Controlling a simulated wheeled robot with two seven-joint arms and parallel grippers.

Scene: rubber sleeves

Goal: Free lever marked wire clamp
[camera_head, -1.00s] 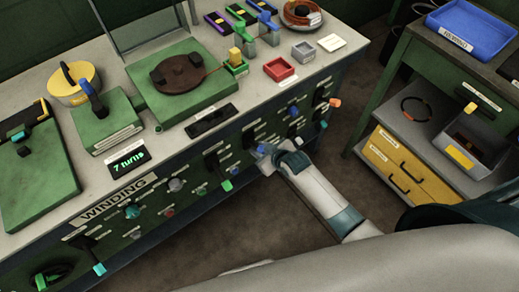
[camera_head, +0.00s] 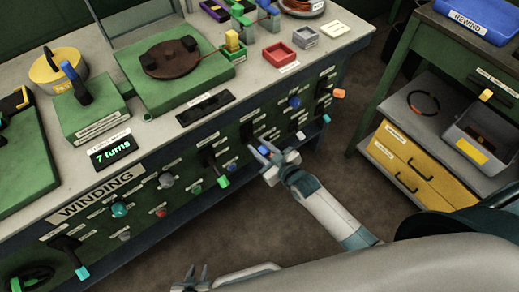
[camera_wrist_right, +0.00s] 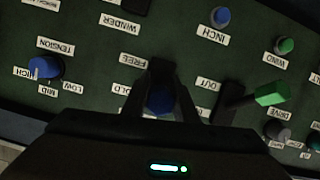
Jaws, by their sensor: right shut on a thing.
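On the dark green front panel, a blue-ended lever (camera_wrist_right: 160,101) stands between labels reading FREE and partly hidden "OLD" in the right wrist view. My right gripper (camera_wrist_right: 163,80) is shut on it, one finger on each side. The lever's base is hidden, so I cannot tell which label it points to. No label reading wire clamp is legible. In the head view my right gripper (camera_head: 276,158) is at the panel's lower right part. My left gripper (camera_head: 194,274) is at the bottom edge, with its fingers apart and nothing between them.
A green-ended lever (camera_wrist_right: 270,93) sits close to the right gripper in the wrist view. A blue tension knob (camera_wrist_right: 45,68) and a blue inch button (camera_wrist_right: 221,17) are further off. The bench (camera_head: 180,130) carries a turntable (camera_head: 170,58). A shelf cart (camera_head: 440,125) stands at right, with floor between.

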